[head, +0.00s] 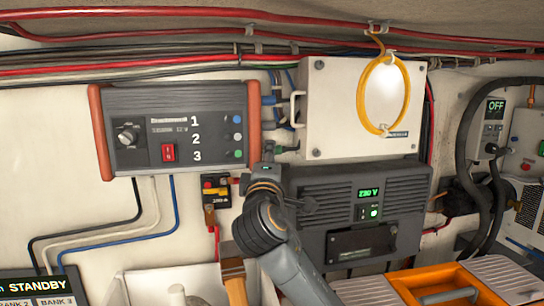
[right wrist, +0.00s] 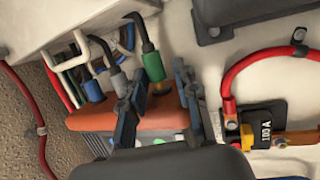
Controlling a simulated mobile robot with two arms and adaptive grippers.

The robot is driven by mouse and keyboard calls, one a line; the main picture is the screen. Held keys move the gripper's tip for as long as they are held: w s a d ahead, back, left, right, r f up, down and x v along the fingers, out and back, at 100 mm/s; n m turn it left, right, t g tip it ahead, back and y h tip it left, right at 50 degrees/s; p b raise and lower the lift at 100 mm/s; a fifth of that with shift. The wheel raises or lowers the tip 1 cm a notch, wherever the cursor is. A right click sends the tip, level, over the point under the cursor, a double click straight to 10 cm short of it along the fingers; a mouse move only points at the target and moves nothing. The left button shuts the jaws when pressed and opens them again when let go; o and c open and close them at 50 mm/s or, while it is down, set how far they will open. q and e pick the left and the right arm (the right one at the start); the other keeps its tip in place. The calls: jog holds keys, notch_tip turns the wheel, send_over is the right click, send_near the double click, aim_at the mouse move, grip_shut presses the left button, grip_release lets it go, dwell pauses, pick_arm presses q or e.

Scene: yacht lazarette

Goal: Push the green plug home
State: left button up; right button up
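The green plug (right wrist: 151,66) shows in the right wrist view on a dark cable, at the orange end cheek (right wrist: 170,112) of the charger box. A yellowish band shows between the plug and the cheek. My right gripper (right wrist: 157,98) is open, one finger on each side of the plug's lower end; I cannot tell whether they touch it. In the head view the right gripper (head: 267,153) is at the right side of the charger box (head: 170,165), and the green plug is hidden there. My left gripper is not in view.
A blue plug (right wrist: 93,89) and a grey plug (right wrist: 118,80) sit beside the green one. A red-cabled 100 A fuse (right wrist: 262,125) is close to the right gripper. The white cabinet (head: 345,140) and the 230 V inverter (head: 405,178) stand right of the charger.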

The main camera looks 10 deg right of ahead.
jog(key=r+v, duration=0.1)
jog(key=v, duration=0.5)
jog(key=shift+s+r, duration=0.2)
jog(key=shift+r, duration=0.4)
